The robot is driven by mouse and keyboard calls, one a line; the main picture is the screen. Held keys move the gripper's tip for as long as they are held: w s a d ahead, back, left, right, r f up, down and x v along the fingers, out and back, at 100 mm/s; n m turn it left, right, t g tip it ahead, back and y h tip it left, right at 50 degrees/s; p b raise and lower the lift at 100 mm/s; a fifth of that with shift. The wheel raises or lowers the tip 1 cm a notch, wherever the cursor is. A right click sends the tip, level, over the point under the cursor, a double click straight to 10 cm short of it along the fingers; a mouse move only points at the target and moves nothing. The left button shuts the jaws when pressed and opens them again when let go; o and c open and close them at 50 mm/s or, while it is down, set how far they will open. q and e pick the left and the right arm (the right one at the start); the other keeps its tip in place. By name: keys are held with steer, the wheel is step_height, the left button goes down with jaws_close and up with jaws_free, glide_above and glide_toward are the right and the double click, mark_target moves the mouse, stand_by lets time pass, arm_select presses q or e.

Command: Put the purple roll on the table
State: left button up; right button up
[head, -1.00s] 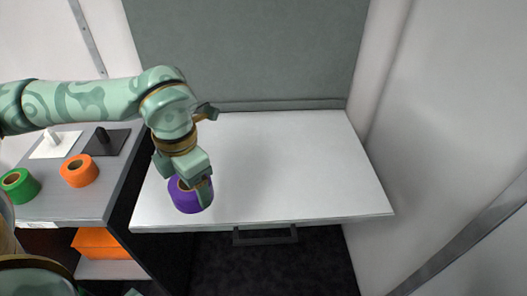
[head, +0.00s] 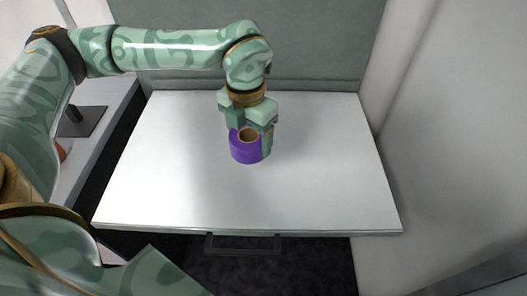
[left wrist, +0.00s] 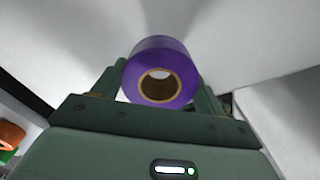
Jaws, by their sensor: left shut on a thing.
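The purple roll (head: 244,151) has a brown core and shows over the middle of the white table (head: 180,190) in the head view. My left gripper (head: 252,135) comes down on it from above and is shut on it. In the left wrist view the purple roll (left wrist: 162,50) sits between the two fingers of my left gripper (left wrist: 160,85). I cannot tell whether the roll touches the table top or hangs just above it. My right gripper is not in view.
The white table is otherwise clear. A grey side counter with a black stand (head: 82,122) is at the left, partly hidden by my arm. An orange roll (left wrist: 10,136) shows at the left edge of the wrist view. Walls close the back and right.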

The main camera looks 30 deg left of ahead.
mark_target(258, 141)
arm_select(q)
steer(key=w+f, duration=0.2)
steer(key=shift+d+f+b, duration=0.4)
steer(key=shift+w+d+f, duration=0.15)
steer(key=shift+f, duration=0.15)
step_height(258, 141, down, 4)
steer(key=shift+w+r+b, duration=0.15)
steer(key=shift+r+b, duration=0.1)
steer(key=shift+b, duration=0.85)
steer(key=shift+r, duration=0.1)
steer(key=shift+c, duration=0.5)
steer(key=o, duration=1.1)
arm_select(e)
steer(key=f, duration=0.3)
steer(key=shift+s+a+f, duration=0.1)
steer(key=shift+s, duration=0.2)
arm_select(q)
step_height(258, 141, up, 12)
steer(key=p, duration=0.5)
steer(key=shift+r, duration=0.15)
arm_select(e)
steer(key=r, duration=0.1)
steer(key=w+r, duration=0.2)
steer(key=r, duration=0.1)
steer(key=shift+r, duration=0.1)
